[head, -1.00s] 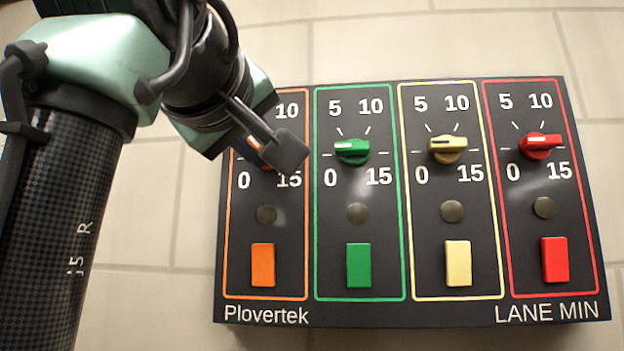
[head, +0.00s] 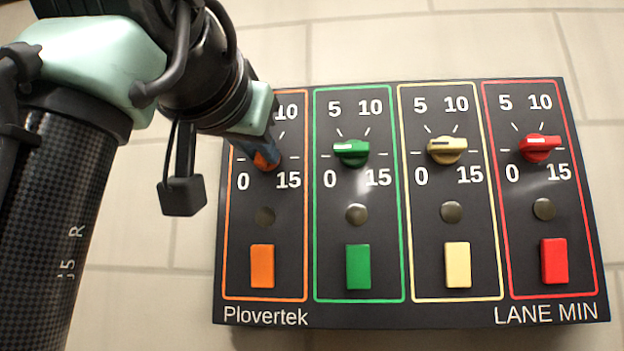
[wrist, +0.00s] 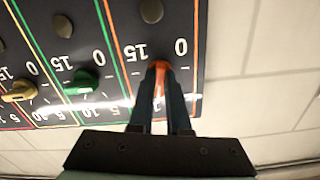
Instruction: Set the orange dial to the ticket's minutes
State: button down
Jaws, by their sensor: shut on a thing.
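The orange dial (head: 265,161) is in the leftmost, orange-framed column of the black panel, partly hidden by my gripper in the head view. In the wrist view the orange dial (wrist: 159,70) sits between the two blue fingers of my gripper (wrist: 161,88), which is shut on it. The dial's long body lies roughly upright along the column there; its exact pointer reading is hard to tell. My gripper (head: 268,153) reaches the dial from the upper left in the head view. The dial's scale shows 0, 10 and 15; its 5 is hidden. No ticket shows.
Pale tiles surround the panel.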

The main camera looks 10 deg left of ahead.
jog(key=shift+r+m+p, duration=0.1)
jog(key=shift+m+p, duration=0.9)
jog(key=shift+m, duration=6.7)
jog(key=c, duration=0.9)
grip_release()
jog(key=shift+s, duration=0.1)
